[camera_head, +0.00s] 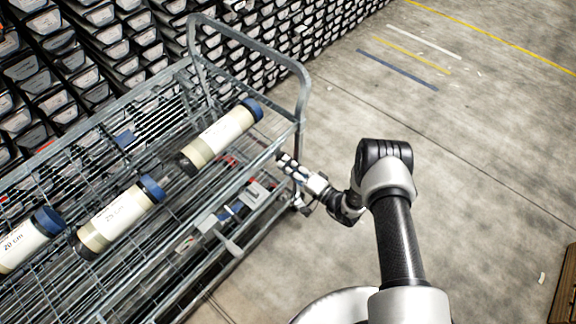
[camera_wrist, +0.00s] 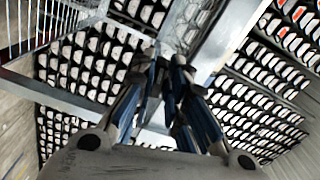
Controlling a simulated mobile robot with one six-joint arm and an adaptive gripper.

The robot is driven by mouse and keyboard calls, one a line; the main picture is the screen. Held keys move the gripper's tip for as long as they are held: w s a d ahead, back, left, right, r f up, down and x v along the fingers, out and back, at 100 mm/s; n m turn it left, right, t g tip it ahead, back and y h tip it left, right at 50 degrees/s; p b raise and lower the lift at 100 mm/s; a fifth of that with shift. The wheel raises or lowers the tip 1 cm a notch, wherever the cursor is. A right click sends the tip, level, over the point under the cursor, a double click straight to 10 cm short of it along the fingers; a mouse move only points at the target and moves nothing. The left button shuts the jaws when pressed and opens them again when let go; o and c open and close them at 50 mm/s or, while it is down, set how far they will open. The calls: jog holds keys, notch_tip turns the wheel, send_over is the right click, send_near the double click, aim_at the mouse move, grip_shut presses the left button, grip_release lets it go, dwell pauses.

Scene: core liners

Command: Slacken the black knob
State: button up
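I cannot make out the black knob for certain in either view. My gripper (camera_head: 288,163) is at the right end of the wire cart (camera_head: 300,95), just below the end of its top rail. In the wrist view its two dark fingers (camera_wrist: 166,66) lean together, with their tips close to each other near a grey metal part of the cart. Whether the tips touch, or hold something small and dark between them, is too blurred to tell.
Core liner tubes with blue caps lie on the cart: one at the right (camera_head: 222,137), one in the middle (camera_head: 118,214), one at the left (camera_head: 28,240). Metal parts (camera_head: 232,212) sit on a lower level. Stacked racks (camera_head: 120,50) stand behind.

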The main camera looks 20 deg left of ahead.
jog(key=o, duration=0.4)
jog(key=v, duration=1.2)
dwell(0.3)
